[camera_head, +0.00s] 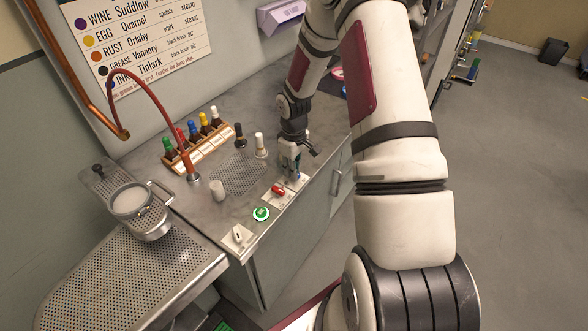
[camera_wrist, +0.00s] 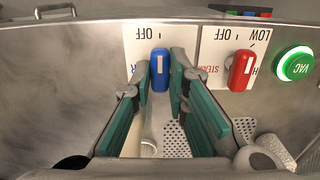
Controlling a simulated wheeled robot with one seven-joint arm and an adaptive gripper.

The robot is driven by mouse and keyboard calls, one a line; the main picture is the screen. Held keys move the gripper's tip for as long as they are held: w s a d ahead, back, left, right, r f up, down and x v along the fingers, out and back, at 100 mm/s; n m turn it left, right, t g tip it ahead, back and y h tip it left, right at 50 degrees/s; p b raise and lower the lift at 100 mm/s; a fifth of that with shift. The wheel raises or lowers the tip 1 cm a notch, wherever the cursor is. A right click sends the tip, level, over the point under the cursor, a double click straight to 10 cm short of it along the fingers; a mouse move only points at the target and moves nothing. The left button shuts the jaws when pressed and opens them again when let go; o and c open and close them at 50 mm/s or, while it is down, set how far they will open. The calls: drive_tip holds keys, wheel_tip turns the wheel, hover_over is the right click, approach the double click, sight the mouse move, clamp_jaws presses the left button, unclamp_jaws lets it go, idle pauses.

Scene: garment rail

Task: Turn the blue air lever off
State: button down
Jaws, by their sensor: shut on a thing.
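The blue air lever (camera_wrist: 160,70) sits on a white plate with the word OFF, which reads upside down in the wrist view. My gripper (camera_wrist: 161,72) has its two green-padded fingers on either side of the blue lever, shut on it. In the head view my gripper (camera_head: 291,158) is at the counter's front edge, above the row of controls, and mostly hides the blue lever there.
The red steam lever (camera_wrist: 242,70) and green VAC button (camera_wrist: 295,64) are beside it in the wrist view. A white-plated switch (camera_head: 238,236) is nearer. Bottles in a wooden rack (camera_head: 197,145), a white cup (camera_head: 218,190) and a perforated mat (camera_head: 238,174) are on the counter.

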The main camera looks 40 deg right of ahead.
idle(0.5)
drive_tip(key=c, duration=1.6)
unclamp_jaws()
drive_tip(key=shift+o, duration=0.2)
wheel_tip(320, 180, up, 12)
